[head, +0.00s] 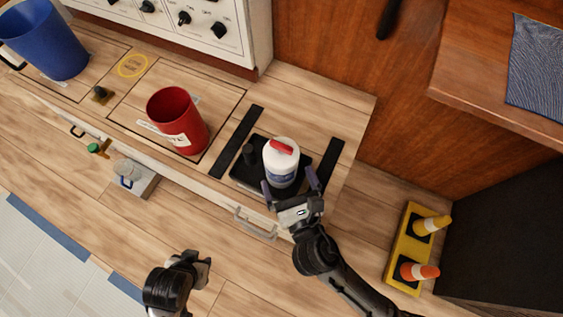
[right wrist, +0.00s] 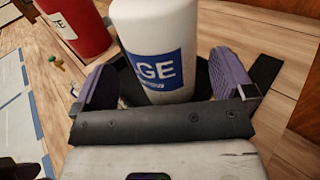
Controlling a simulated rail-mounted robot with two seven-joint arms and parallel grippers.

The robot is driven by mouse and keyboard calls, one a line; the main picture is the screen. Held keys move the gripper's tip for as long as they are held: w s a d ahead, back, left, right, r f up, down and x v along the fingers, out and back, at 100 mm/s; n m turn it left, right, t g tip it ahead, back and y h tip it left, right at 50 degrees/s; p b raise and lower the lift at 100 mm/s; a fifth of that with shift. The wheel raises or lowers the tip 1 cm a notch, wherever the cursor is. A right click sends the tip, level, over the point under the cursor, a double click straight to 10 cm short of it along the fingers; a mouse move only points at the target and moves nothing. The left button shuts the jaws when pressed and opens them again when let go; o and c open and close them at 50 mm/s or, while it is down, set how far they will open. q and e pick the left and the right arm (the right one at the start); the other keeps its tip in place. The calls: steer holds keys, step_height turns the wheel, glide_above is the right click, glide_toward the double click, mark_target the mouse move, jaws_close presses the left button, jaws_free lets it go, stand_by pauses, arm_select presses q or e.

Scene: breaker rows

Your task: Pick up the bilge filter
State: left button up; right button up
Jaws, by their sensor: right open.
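The bilge filter (head: 281,163) is a white canister with a red top and a blue label, standing upright on a black tray (head: 240,174) on the wooden bench. It also shows in the right wrist view (right wrist: 155,45), where part of its label reads "GE". My right gripper (head: 291,188) is open, at the near side of the filter, with its purple fingers to either side of it. In the right wrist view its fingers (right wrist: 168,84) stand apart with the filter between or just beyond them; I cannot tell whether they touch it. My left gripper (head: 199,268) is low in the head view, away from the filter.
A red bucket (head: 178,121) and a blue bucket (head: 45,40) stand further left. Black strips (head: 237,141) flank the tray. A yellow holder with cones (head: 407,250) stands at lower right.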

steer(key=x, duration=0.1)
steer(key=b+x, duration=0.1)
steer(key=x, duration=0.1)
steer(key=shift+w+a+f+b, duration=0.1)
steer(key=shift+w+f+b, duration=0.1)
steer(key=shift+w+b, duration=0.1)
steer(key=shift+w+a, duration=0.1)
steer(key=shift+w, duration=0.3)
steer(key=c, duration=0.6)
steer(key=shift+r, duration=0.15)
steer(key=c, duration=0.5)
steer(key=shift+r, duration=0.1)
